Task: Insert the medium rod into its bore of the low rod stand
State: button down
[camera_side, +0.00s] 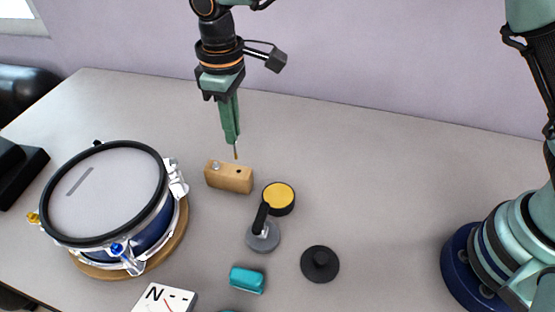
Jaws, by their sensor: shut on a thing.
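The low rod stand (228,179) is a small wooden block on the table, left of the picture's middle. Its top shows a silvery round spot (215,165) at the left and a dark bore (239,171) at the right. My gripper (232,142) points down above the stand, its green fingers shut on the medium rod (236,153). Only a short, thin, brownish lower end of the rod shows below the fingertips; the rest is hidden between them. The rod looks near upright, and its tip appears just above the stand's back edge, apart from it.
A snare drum (105,192) stands left of the stand. Right of it are a yellow-topped black disc (279,196) and a grey disc with a black handle (262,237). In front lie a teal block (247,280), a black knob (320,264) and a white meter (165,299). The back right table is clear.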

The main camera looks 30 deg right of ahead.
aim_at(236, 155)
jog(key=shift+f, duration=0.15)
jog(key=shift+f, duration=3.45)
jog(key=shift+f, duration=0.1)
jog(key=c, duration=0.9)
grip_release()
jog(key=shift+o, duration=0.2)
notch_tip(236, 155, up, 12)
jog(key=shift+r, duration=0.1)
